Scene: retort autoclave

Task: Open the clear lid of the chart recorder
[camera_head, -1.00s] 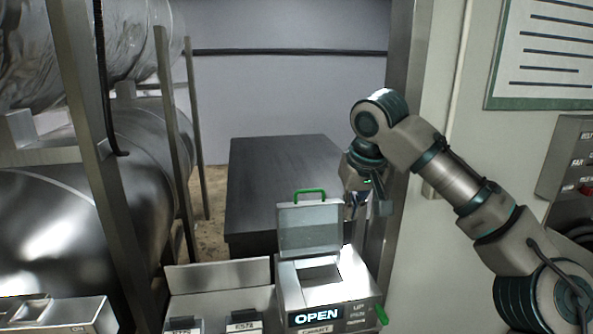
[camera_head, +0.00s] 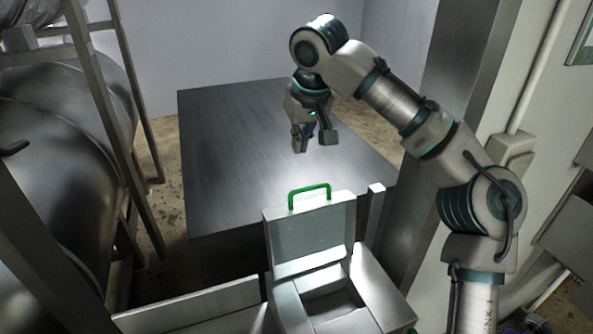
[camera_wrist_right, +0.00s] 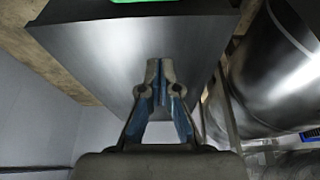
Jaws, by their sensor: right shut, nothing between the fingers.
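The chart recorder (camera_head: 385,290) is a pale box at the bottom of the head view, partly cut off by the frame edge. Its lid (camera_head: 310,240) stands raised at the back of the box, with a green handle (camera_head: 309,187) on its top edge. The box's recess is exposed. My right gripper (camera_head: 314,146) is beyond and above the lid, apart from it, over the dark table. In the right wrist view its fingertips (camera_wrist_right: 158,68) meet with nothing between them. A green piece (camera_wrist_right: 130,2) shows at that view's top edge. My left gripper is not seen.
A dark flat-topped table (camera_head: 240,150) stands behind the recorder, its top bare. Large metal cylinders (camera_head: 60,190) and an upright frame (camera_head: 105,100) are at left. A pale cabinet wall (camera_head: 520,100) is at right, close to my right arm.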

